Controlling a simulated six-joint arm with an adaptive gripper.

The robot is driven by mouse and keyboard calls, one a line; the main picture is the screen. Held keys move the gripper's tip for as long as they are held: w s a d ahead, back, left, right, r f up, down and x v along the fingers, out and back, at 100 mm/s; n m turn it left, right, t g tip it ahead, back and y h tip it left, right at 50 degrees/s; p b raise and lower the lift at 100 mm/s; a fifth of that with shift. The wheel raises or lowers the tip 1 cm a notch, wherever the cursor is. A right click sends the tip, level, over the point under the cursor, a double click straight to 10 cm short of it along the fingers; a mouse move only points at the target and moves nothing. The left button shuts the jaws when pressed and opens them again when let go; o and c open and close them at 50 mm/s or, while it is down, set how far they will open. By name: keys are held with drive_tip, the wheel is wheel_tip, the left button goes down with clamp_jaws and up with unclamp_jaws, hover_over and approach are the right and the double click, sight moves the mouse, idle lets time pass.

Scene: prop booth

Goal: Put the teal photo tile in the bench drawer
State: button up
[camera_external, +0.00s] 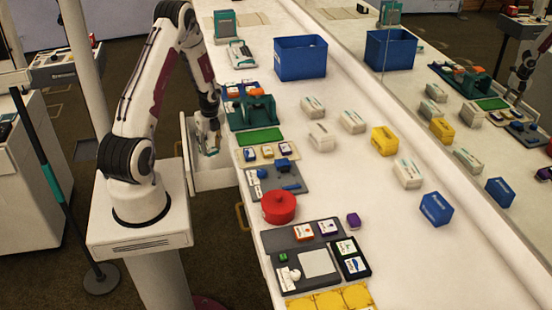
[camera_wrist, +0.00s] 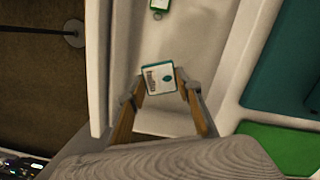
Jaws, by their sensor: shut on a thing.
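My gripper (camera_external: 210,148) points down into the open bench drawer (camera_external: 212,181), which sticks out from the bench's left side. In the wrist view my gripper (camera_wrist: 161,84) is shut on the teal photo tile (camera_wrist: 159,79), a small square with a teal border and a pale printed face. The tile is between the fingertips, over the drawer's pale interior (camera_wrist: 190,35). I cannot tell whether it touches the drawer floor. In the external view the tile is not clearly visible at the gripper.
A small green-edged item (camera_wrist: 160,5) lies farther along in the drawer. The bench beside it holds a green mat (camera_external: 260,137), a dark teal stand (camera_external: 258,110) and a grey tray (camera_external: 283,182). A blue bin (camera_external: 300,58) stands farther back.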

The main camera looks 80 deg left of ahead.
sight(212, 150)
drive_tip(key=shift+f, duration=2.05)
drive_tip(key=shift+f, duration=1.85)
drive_tip(key=shift+f, duration=0.15)
drive_tip(key=o, duration=1.1)
drive_tip(key=shift+c, duration=0.2)
drive_tip(key=shift+w+d+r, duration=0.1)
drive_tip(key=shift+d+r, duration=0.2)
drive_tip(key=shift+r, duration=1.75)
drive_tip(key=shift+w+d+r, duration=0.15)
drive_tip(key=shift+d+r, duration=0.1)
drive_tip(key=shift+r, duration=1.75)
drive_tip(key=shift+w+d+r, duration=0.1)
drive_tip(key=shift+d+r, duration=0.2)
drive_tip(key=shift+r, duration=1.75)
